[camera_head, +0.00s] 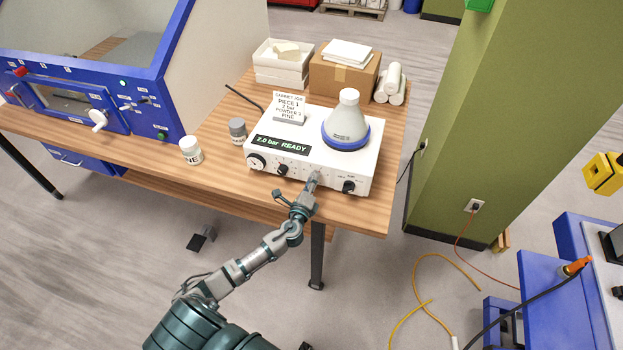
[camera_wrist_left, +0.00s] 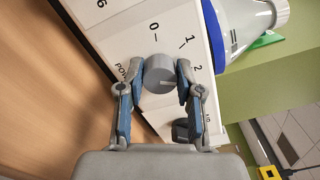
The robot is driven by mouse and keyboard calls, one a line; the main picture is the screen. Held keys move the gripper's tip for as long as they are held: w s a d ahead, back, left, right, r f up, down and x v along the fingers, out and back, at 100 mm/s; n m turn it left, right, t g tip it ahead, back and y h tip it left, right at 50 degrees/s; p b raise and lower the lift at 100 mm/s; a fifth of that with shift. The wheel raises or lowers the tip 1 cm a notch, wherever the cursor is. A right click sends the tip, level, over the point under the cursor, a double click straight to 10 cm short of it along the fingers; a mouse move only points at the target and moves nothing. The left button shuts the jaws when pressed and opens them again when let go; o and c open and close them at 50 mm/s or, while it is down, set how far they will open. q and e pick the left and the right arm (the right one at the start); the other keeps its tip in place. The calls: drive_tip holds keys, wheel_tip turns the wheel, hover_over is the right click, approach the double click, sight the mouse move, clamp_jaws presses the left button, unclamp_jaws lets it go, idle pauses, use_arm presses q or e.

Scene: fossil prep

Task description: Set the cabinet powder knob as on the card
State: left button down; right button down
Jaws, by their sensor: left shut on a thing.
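The white powder unit (camera_head: 330,160) stands on the wooden bench. Its display reads "2.0 bar READY". The job card (camera_head: 290,105) stands on top; its small print mentions cabinet, piece, 2 bar, powder and fine, but the powder figure is hard to read. My left gripper (camera_head: 313,183) is at the unit's front panel. In the left wrist view, its fingers are shut on the grey powder knob (camera_wrist_left: 158,72), one on each side. Marks 0, 1 and 2 surround the knob, and a pale line shows on its face. In the head view the gripper hides this knob. My right gripper is not in view.
Other dark knobs (camera_head: 348,187) sit on the same panel, close to the gripper. A white-and-blue flask (camera_head: 346,125) is on the unit. Two jars, one white (camera_head: 191,151) and one grey-lidded (camera_head: 238,131), stand left of it. The blue cabinet (camera_head: 150,110) is farther left.

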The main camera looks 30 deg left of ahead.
use_arm(q)
drive_tip(key=m, duration=0.1)
drive_tip(key=m+p, duration=0.1)
drive_tip(key=m, duration=0.1)
drive_tip(key=m+p, duration=0.1)
drive_tip(key=shift+s+d+f+m, duration=0.15)
drive_tip(key=shift+d+f+m, duration=0.05)
drive_tip(key=shift+f+m, duration=0.1)
drive_tip(key=m+p, duration=0.2)
drive_tip(key=m, duration=0.2)
drive_tip(key=shift+f, duration=0.2)
drive_tip(key=shift+m, duration=0.3)
drive_tip(key=c, duration=1.1)
unclamp_jaws()
drive_tip(key=o, duration=0.3)
drive_tip(key=shift+o, duration=0.2)
drive_tip(key=shift+a+r, duration=0.1)
drive_tip(key=shift+r, duration=0.05)
drive_tip(key=v, duration=1.1)
drive_tip(key=shift+s, duration=0.35)
